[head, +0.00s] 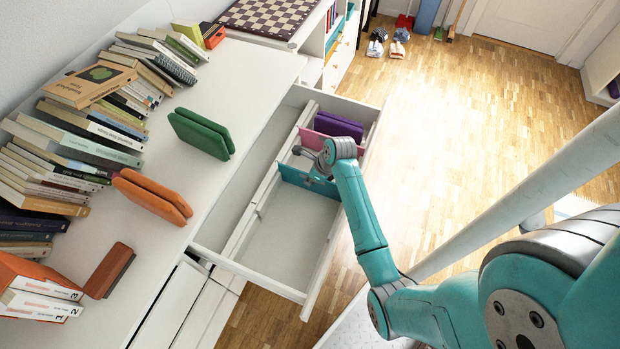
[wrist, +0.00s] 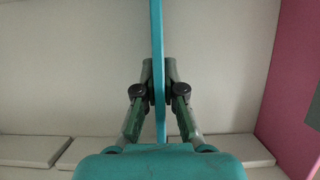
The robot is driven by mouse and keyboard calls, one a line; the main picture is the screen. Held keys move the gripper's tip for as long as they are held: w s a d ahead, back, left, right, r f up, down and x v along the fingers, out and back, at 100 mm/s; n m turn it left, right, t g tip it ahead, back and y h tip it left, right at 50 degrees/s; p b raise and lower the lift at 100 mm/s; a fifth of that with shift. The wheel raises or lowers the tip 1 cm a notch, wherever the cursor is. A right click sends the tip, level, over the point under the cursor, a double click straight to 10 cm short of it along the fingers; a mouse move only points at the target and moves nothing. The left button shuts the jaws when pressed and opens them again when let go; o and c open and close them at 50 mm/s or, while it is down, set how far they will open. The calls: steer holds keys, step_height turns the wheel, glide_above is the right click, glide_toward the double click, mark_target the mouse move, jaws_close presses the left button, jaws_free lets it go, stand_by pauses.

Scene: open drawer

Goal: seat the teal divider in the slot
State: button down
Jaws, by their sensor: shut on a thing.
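The teal divider (head: 290,174) stands upright across the open drawer (head: 300,215), between a long inner rail and the drawer front. My gripper (head: 322,172) is shut on its upper edge. In the wrist view the divider (wrist: 157,40) shows edge-on as a thin upright strip between the two fingers (wrist: 158,92). A pink divider (wrist: 295,100) stands to its right there, apart from it; in the head view it is farther back. The slot and the divider's lower edge are hidden, so I cannot tell whether the divider is in the slot.
A purple item (head: 338,125) lies in the drawer's far compartment. The near compartment is empty. On the desk (head: 235,95) are a green item (head: 202,134), an orange one (head: 152,197), a red-brown block (head: 109,270) and rows of books.

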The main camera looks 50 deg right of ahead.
steer(key=shift+f, duration=0.1)
steer(key=c, duration=1.3)
jaws_free()
steer(key=v, duration=1.2)
steer(key=shift+r, duration=0.2)
